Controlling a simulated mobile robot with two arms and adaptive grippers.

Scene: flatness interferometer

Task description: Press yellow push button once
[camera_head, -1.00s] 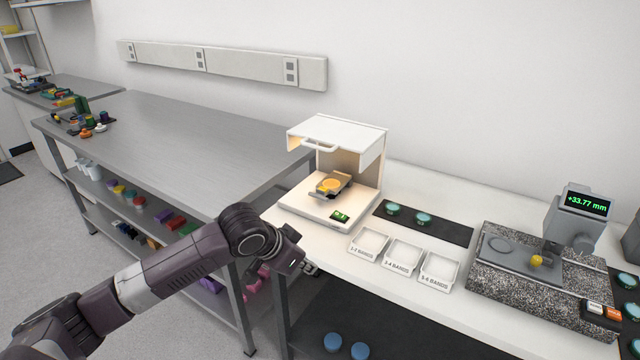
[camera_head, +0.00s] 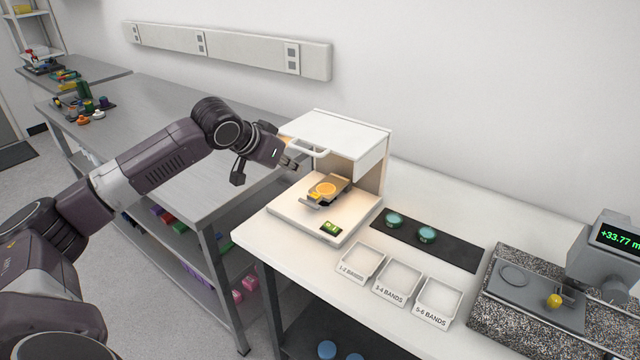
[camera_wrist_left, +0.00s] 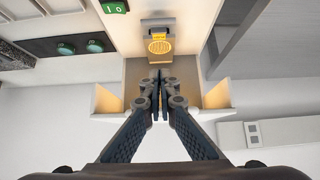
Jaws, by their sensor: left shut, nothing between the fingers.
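A yellow knob (camera_head: 554,300) stands on the plate of the granite gauge at right. I cannot tell for certain which is the push button. My left gripper (camera_head: 292,165) is shut and empty, in front of the instrument's hood near its handle, apart from both yellow things. The right gripper is out of view.
The hood (camera_head: 335,130) and its white handle (camera_head: 306,148) are close to my left gripper. A green switch (camera_head: 331,228) is on the instrument's base. Labelled trays (camera_head: 398,284) and a dark mat (camera_head: 455,247) with teal discs lie to the right.

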